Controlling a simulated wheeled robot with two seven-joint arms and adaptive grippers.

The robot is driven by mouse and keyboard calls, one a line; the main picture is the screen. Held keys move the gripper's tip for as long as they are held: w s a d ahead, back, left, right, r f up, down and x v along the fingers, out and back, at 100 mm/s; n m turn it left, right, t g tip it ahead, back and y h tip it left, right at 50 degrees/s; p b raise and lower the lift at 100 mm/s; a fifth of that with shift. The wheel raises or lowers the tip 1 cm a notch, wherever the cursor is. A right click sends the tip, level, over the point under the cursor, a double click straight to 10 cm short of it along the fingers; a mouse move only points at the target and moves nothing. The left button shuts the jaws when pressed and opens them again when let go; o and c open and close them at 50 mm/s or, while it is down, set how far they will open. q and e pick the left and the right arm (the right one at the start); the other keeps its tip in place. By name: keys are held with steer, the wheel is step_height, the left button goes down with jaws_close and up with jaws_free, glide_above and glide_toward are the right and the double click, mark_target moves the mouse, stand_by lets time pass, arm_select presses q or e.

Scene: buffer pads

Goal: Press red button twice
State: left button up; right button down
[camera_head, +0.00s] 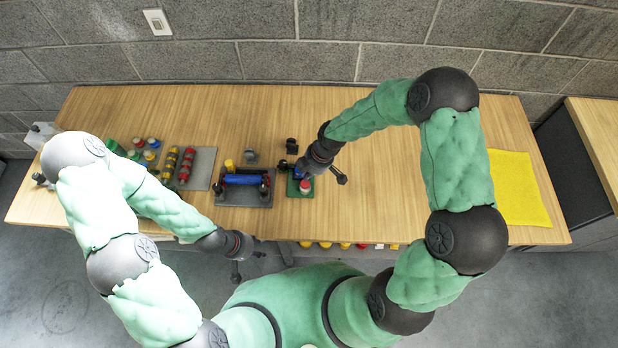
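A small red button (305,187) stands at the front right of a green base (292,190) near the middle of the table. A blue part on the same base is partly hidden by my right gripper (322,175). The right gripper hangs over the right side of the base, just behind and to the right of the red button. Its fingers look spread and empty; I cannot tell whether it touches the base. My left gripper (247,264) is in front of the table's front edge, away from the base, with its fingers apart and empty.
A grey board with a blue roller (240,180) lies left of the green base. Further left is a grey board (203,168) with red and yellow pieces. A yellow pad (520,190) lies at the right end. The wooden table (400,200) is clear between.

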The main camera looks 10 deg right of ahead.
arm_select(q)
steer(key=shift+w+a+r, duration=0.1)
steer(key=shift+a+r, duration=0.1)
arm_select(e)
steer(key=v, duration=0.7)
steer(key=shift+r, duration=0.4)
